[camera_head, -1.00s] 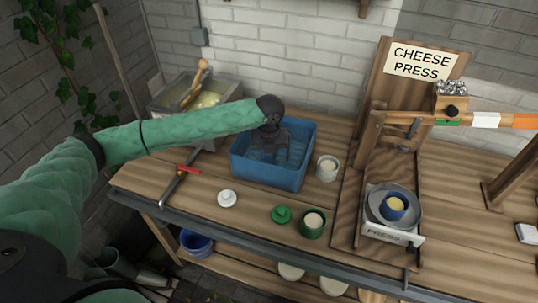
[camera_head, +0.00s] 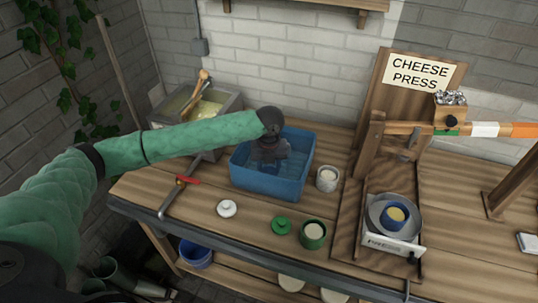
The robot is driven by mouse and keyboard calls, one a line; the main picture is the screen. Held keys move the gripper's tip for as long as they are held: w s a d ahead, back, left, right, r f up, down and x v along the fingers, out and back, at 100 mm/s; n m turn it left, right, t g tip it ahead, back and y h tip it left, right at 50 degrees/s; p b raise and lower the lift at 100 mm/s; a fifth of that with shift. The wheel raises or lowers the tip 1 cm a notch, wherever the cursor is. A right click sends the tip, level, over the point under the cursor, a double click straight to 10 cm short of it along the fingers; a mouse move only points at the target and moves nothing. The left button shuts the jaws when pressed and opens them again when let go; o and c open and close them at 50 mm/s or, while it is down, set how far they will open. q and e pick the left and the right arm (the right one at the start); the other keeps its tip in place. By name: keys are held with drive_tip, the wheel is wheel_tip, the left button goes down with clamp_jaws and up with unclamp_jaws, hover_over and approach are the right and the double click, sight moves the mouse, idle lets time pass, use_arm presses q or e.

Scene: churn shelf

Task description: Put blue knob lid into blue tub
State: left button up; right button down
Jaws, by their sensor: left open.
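The blue tub (camera_head: 268,186) stands on the wooden bench near the wall. My left gripper (camera_head: 268,164) is open, pointing down over the tub, and hides part of its inside. I cannot make out a blue knob lid; whether one lies in the tub behind the gripper I cannot tell. A white knob lid (camera_head: 227,208) and a green knob lid (camera_head: 281,225) lie on the bench in front of the tub. My right gripper is not in view.
A white pot (camera_head: 327,180) stands right of the tub and a green pot (camera_head: 313,235) in front. A metal vat (camera_head: 220,104) is behind left. A red-handled tool (camera_head: 180,186) lies left.

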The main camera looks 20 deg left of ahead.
sight(269, 169)
use_arm(q)
drive_tip(key=shift+r, duration=0.5)
wheel_tip(269, 169, up, 12)
drive_tip(key=b, duration=0.4)
drive_tip(key=shift+f, duration=0.25)
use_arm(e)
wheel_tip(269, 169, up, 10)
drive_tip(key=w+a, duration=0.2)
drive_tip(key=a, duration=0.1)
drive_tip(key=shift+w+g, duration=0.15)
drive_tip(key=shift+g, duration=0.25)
